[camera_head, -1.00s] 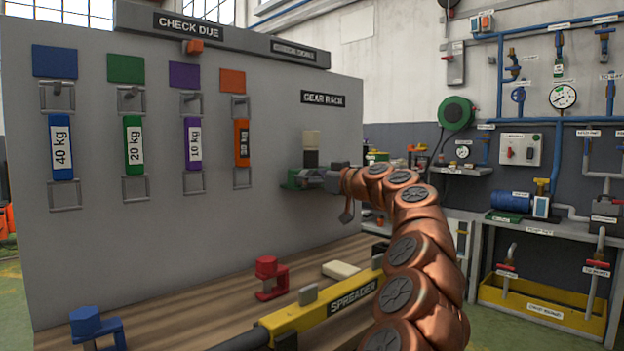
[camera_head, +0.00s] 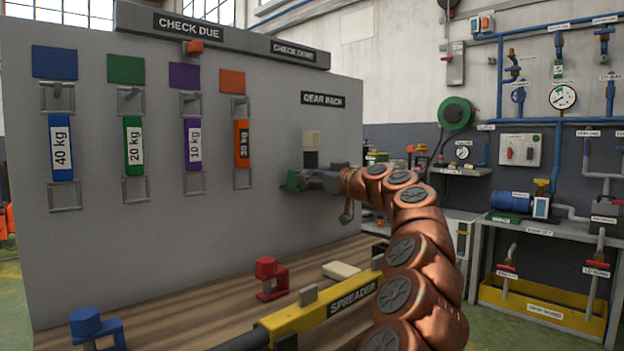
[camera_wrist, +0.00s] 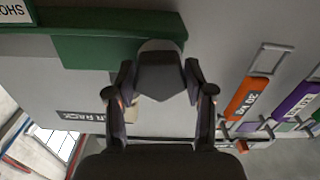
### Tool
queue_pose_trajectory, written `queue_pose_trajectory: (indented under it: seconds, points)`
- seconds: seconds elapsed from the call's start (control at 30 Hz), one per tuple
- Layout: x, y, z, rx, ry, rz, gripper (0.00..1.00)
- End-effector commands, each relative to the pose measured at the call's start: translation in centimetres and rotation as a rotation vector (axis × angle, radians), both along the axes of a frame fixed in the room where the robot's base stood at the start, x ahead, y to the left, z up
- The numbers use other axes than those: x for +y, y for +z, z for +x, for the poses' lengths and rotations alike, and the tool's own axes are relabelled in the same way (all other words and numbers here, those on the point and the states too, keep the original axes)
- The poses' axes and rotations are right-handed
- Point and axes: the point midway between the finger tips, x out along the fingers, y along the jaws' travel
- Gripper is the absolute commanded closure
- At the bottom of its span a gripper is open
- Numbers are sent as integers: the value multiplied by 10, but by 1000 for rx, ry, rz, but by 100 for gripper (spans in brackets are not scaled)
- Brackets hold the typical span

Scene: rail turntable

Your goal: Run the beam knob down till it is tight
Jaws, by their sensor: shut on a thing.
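A green clamp-like piece (camera_head: 293,180) sits at the board's lower right, under the GEAR RACK label; it fills the top of the wrist view as a green bar (camera_wrist: 95,48). A dark grey knob-like piece (camera_wrist: 160,72) stands against the green part, between my fingers. My gripper (camera_wrist: 158,88) is shut on this piece, with one finger on each side. In the head view my gripper (camera_head: 318,180) reaches the green piece from the right. How tightly the knob sits, and any thread, cannot be seen.
A grey board (camera_head: 240,240) carries several coloured weight bars on hooks. Below, the wooden bench (camera_head: 190,305) holds a red clamp (camera_head: 268,278), a blue clamp (camera_head: 95,328), a pale block (camera_head: 341,270) and a yellow SPREADER beam (camera_head: 330,308). A pipe-fitted wall and workbench stand at right.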

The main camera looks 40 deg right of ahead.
Motion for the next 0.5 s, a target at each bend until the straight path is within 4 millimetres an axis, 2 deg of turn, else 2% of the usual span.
queue_pose_trajectory:
  seconds: [0.27, 0.5]
  points:
    - [0, 1, 0, 1, 1, 71, 82]
    - [-2, 4, 0, -4, -1, 229, 82]
